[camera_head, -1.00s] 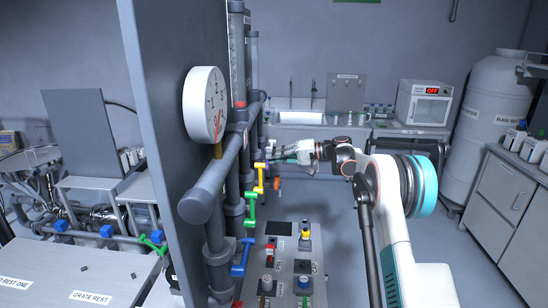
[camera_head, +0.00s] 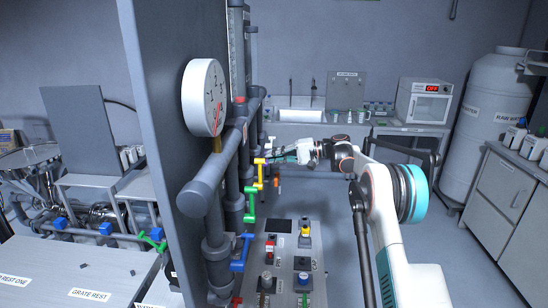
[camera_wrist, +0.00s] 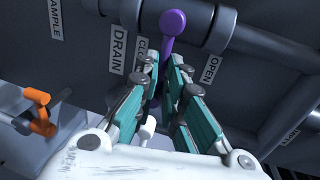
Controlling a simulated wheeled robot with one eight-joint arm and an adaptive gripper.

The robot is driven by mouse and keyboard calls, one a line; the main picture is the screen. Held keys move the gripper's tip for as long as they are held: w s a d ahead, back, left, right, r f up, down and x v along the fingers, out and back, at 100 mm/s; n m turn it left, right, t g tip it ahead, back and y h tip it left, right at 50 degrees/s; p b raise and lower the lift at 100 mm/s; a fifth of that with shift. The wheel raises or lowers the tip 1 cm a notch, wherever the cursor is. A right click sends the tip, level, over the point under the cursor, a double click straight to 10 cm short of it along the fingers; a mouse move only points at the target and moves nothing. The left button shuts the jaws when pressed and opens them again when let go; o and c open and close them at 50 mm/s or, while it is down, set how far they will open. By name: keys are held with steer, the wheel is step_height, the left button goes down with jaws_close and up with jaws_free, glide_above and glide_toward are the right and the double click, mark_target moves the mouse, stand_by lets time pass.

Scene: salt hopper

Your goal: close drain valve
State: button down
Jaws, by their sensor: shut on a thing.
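The drain valve's purple handle (camera_wrist: 174,24) is at the top middle of the wrist view, on a grey pipe. Its lever runs down between the fingers of my gripper (camera_wrist: 166,72). The teal-padded fingers are shut on the lever, and the fingers hide much of it. The DRAIN label (camera_wrist: 118,52) and a partly hidden CLOSE label (camera_wrist: 141,50) are left of the lever, and the OPEN label (camera_wrist: 212,68) is right of it. In the head view, my gripper (camera_head: 277,158) is beside the pipes, and the purple handle is not distinguishable.
An orange valve handle (camera_wrist: 38,112) is at the left of the wrist view. Yellow (camera_head: 261,172), green (camera_head: 250,205) and blue (camera_head: 241,252) valve handles line the nearer pipes. A pressure gauge (camera_head: 203,97) stands in front. A control panel (camera_head: 285,270) is below; open floor is to the right.

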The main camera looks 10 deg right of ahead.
steer(key=c, duration=1.7)
jaws_free()
steer(key=shift+f, duration=0.1)
steer(key=v, duration=1.2)
